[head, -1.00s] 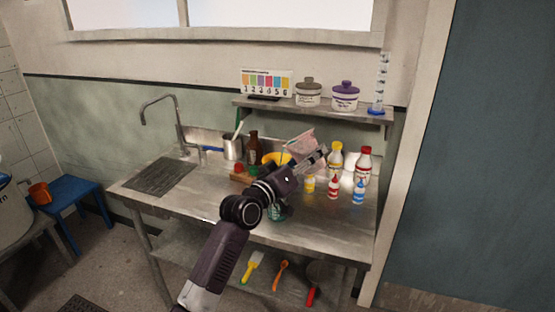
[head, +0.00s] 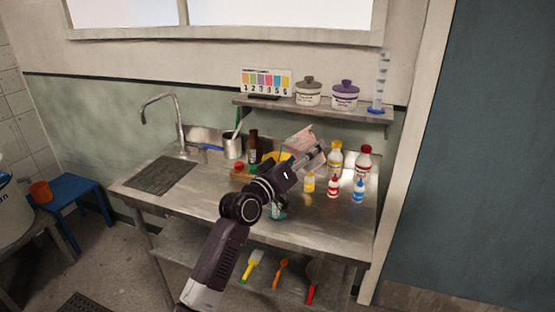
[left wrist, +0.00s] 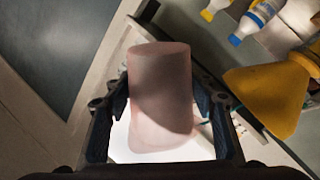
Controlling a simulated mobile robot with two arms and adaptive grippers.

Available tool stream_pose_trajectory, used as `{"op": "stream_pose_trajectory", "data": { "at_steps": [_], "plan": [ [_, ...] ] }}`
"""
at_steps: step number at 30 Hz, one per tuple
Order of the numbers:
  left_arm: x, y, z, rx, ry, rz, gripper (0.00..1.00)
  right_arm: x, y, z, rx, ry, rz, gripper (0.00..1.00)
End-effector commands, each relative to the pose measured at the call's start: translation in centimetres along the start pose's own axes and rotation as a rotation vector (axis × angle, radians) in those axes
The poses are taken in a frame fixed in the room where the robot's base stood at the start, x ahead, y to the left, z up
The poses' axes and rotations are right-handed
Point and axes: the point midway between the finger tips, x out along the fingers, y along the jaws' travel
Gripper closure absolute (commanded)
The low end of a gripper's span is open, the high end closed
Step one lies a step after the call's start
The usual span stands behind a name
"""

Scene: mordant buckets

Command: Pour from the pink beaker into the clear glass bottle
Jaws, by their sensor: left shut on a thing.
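The pink beaker (head: 304,142) is held above the counter, clearly tilted, in the head view. My left gripper (head: 316,155) is shut on it. In the left wrist view the beaker (left wrist: 160,90) sits between the two fingers (left wrist: 160,105). A glass vessel with a greenish tint (head: 277,212), perhaps the clear glass bottle, stands near the counter's front, lower than the beaker and partly hidden by my arm. I cannot make out its mouth, and no stream of liquid shows. My right gripper is not in view.
A yellow vessel (head: 272,158) and a brown bottle (head: 253,147) stand behind my arm. Several small bottles, one with a red cap (head: 333,187), stand at right. The sink's drainboard (head: 160,175) is at left. A shelf (head: 315,111) hangs above.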

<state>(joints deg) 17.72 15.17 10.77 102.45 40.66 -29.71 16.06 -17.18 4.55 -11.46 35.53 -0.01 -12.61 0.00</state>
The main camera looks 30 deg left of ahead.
Motion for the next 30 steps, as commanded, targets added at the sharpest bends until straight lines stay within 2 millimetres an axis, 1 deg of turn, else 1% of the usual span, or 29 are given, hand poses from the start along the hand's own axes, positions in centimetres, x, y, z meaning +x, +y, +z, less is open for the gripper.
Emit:
{"op": "stream_pose_trajectory", "data": {
  "at_steps": [30],
  "plan": [
    [0.04,0.26,-0.52,-0.058,0.012,0.003,0.83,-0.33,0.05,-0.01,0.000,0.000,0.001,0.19]
  ]
}}
